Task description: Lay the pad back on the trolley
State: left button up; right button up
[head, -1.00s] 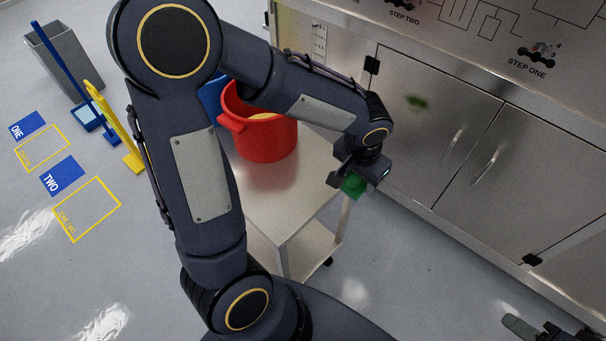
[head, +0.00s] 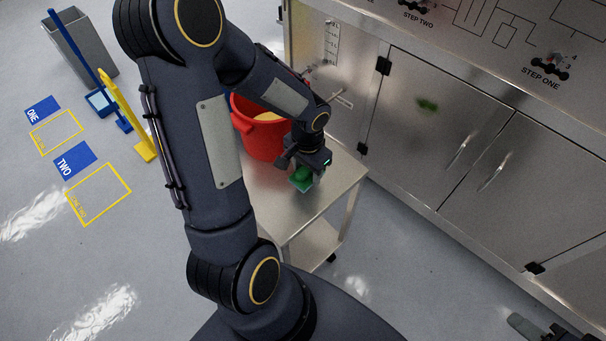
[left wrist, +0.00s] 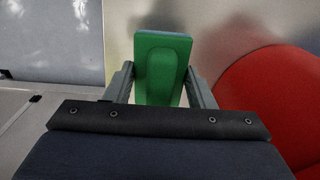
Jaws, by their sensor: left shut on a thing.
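The green pad (head: 301,178) is held in my left gripper (head: 298,168) over the top of the steel trolley (head: 330,190), near its right side. In the left wrist view the green pad (left wrist: 160,70) sits between the two fingers of my left gripper (left wrist: 161,85), which are shut on it. I cannot tell whether the pad touches the trolley top. A small part of my right gripper (head: 540,328) shows at the bottom right edge; its jaw state is unclear.
A red bucket (head: 258,140) stands on the trolley just behind the pad, and it fills the right of the left wrist view (left wrist: 280,100). The trolley's front top is clear.

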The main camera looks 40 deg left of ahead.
aim_at(303, 177)
pick_arm(q)
jog(key=shift+a+f, duration=0.45)
jog(key=shift+f, duration=0.1)
jog(key=shift+a+f, duration=0.15)
jog(key=shift+f, duration=1.55)
jog(key=shift+f, duration=0.1)
jog(key=o, duration=1.3)
notch_tip(303, 177, up, 12)
jog(key=shift+p, duration=0.35)
jog(key=s+d+r+n+t+h, duration=0.1)
jog(key=s+d+r+t, duration=0.1)
jog(key=s+d+r, duration=0.1)
jog(key=s+d+r+t+h, duration=0.1)
jog(key=s+d+r, duration=0.2)
jog(key=s+r, duration=0.1)
jog(key=s+d+r+n+t+h, duration=0.1)
jog(key=s+d+r+t, duration=0.1)
jog(key=s+d+r, duration=0.1)
jog(key=shift+s+d+r+n+t+h, duration=0.15)
jog(key=shift+s+d+r+h, duration=0.1)
jog(key=shift+s, duration=0.4)
jog(key=shift+s+d+r+n+t+h, duration=0.15)
jog(key=shift+s+r, duration=0.05)
jog(key=shift+s, duration=0.4)
